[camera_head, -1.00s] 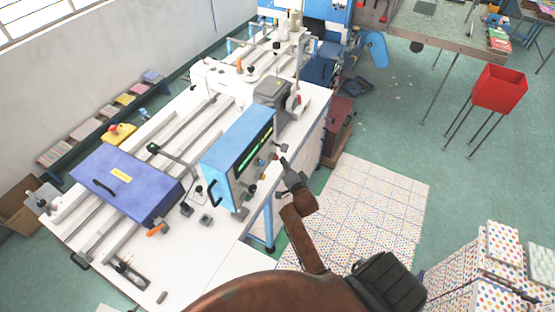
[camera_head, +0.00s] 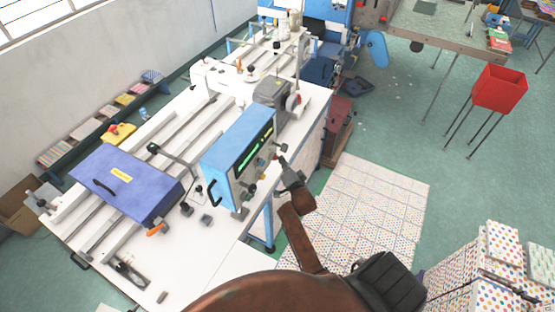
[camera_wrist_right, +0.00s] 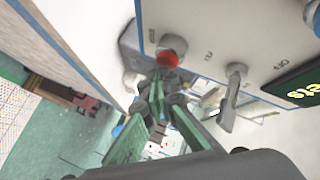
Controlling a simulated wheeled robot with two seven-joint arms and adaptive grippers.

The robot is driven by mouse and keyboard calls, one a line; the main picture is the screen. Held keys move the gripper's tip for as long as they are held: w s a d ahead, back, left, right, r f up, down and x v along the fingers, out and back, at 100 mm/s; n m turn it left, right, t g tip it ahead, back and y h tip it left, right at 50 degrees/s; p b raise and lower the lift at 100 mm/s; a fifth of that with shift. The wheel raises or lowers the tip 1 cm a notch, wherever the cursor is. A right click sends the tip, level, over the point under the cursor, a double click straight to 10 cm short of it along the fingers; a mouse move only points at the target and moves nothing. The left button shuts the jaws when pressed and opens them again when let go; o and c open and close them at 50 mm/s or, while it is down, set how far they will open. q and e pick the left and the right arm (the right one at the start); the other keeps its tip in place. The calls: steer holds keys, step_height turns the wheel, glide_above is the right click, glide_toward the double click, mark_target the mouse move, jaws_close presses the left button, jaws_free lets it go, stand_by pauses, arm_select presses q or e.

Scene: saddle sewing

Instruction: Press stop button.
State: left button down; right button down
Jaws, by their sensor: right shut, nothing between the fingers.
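The blue control box (camera_head: 228,150) stands on the white machine table, with a green-lit display (camera_head: 255,150) on its front. In the right wrist view, a round red button (camera_wrist_right: 168,60) sits on the box's pale panel. My right gripper (camera_head: 283,165) is at the panel's right end, shut and empty. In the right wrist view, its fingertips (camera_wrist_right: 160,82) are right at the red button and overlap its lower edge. I cannot tell whether they touch it or press it in. My left gripper is not in view.
A grey lever switch (camera_wrist_right: 233,95) sticks out from the panel beside the button. A grey motor housing (camera_head: 272,92) stands behind the box. A purple cover (camera_head: 125,180) lies on the table's near left part. A tiled mat (camera_head: 370,205) covers the floor to the right.

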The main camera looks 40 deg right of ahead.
steer(key=shift+w+a, duration=0.1)
steer(key=shift+w, duration=0.1)
stand_by(0.4)
steer(key=shift+s, duration=0.1)
steer(key=shift+s+d+p, duration=0.4)
steer(key=shift+s+p, duration=0.2)
steer(key=shift+s, duration=0.15)
steer(key=s+p, duration=0.1)
steer(key=s+d, duration=0.1)
steer(key=s, duration=0.1)
steer(key=s+d+p, duration=0.1)
steer(key=shift+s+d+p, duration=0.15)
steer(key=shift+s+p, duration=0.05)
steer(key=shift+p, duration=0.15)
stand_by(0.6)
